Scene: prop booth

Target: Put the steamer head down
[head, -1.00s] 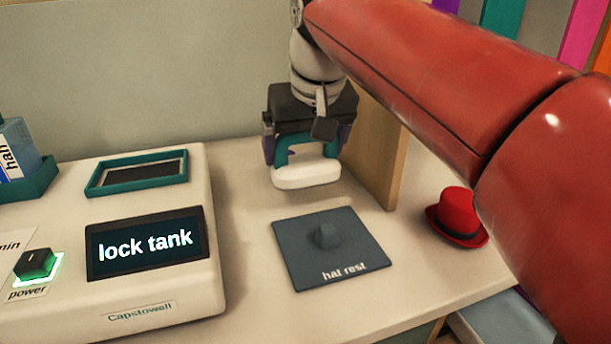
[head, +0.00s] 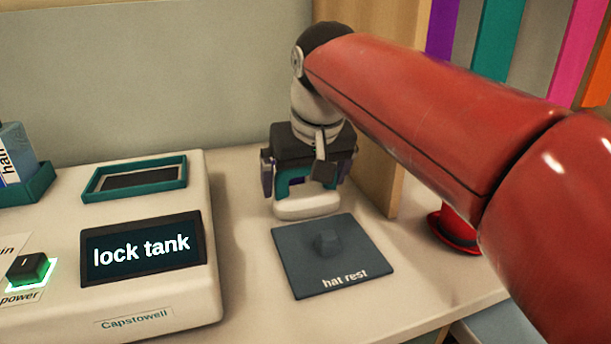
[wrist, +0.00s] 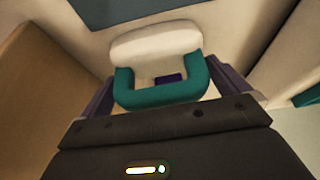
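The steamer head (head: 308,206) has a rounded white body and a teal handle. My gripper (head: 308,180) is over it, pointing down, with a finger at each side of the teal handle, shut on it. In the wrist view the steamer head (wrist: 156,46) sits upright between the purple-grey fingers of my gripper (wrist: 165,92). Its white body is just behind the far edge of the dark hat rest mat (head: 300,275), low over the counter. I cannot tell whether its underside touches the counter.
The white Capstowell machine (head: 208,300) stands at the left, its screen reading "lock tank". A wooden panel (head: 385,180) rises close to the right of my gripper. A red hat (head: 455,235) is partly hidden behind my arm.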

